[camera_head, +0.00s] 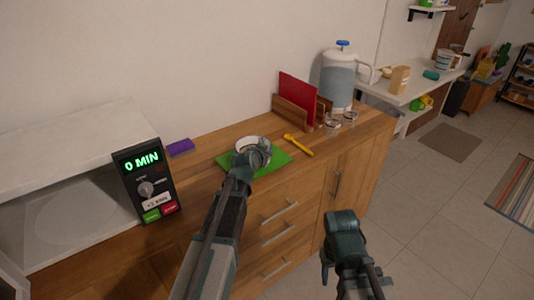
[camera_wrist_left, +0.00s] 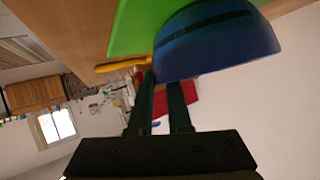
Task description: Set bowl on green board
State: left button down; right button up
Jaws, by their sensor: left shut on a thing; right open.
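The bowl (camera_head: 257,142) looks white inside in the head view, and its outside is blue with a dark stripe in the left wrist view (camera_wrist_left: 220,45). My left gripper (camera_head: 249,160) is shut on the bowl's near side; its fingers (camera_wrist_left: 163,84) meet the bowl's edge in the wrist view. The bowl is over the green board (camera_head: 280,159), which lies on the wooden counter and also shows in the wrist view (camera_wrist_left: 135,28). I cannot tell whether the bowl's base touches the board. My right gripper (camera_head: 344,225) is open and empty in front of the cabinet.
A yellow utensil (camera_head: 298,145) lies just right of the board. A purple sponge (camera_head: 180,147) lies to the left, near an open microwave (camera_head: 147,185) reading 0 MIN. A red board (camera_head: 298,96) in a wooden rack, glasses (camera_head: 333,121) and a water jug (camera_head: 339,80) stand behind right.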

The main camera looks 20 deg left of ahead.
pick_arm(q)
jog(key=c, duration=0.9)
grip_release()
jog(key=shift+o, duration=0.2)
jog(key=shift+r, duration=0.1)
jog(key=shift+s+r+p, duration=0.15)
jog(key=shift+s+p, duration=0.05)
jog(key=shift+p, duration=0.15)
jog(key=p+v, duration=0.5)
jog(key=v, duration=0.7)
jog(key=s+d+f+m+g+h, duration=0.1)
jog(key=s+d+f+g, duration=0.75)
jog(key=d, duration=0.65)
jog(key=s+d+f+g+y, duration=0.1)
jog(key=s+f+g, duration=0.1)
jog(key=s, duration=0.5)
jog(key=s+d+f+g+y, duration=0.1)
jog(key=s+f+g+y, duration=0.1)
jog(key=s, duration=0.6)
jog(key=shift+d, duration=0.25)
jog(key=shift+r+g, duration=0.2)
jog(key=shift+g, duration=0.05)
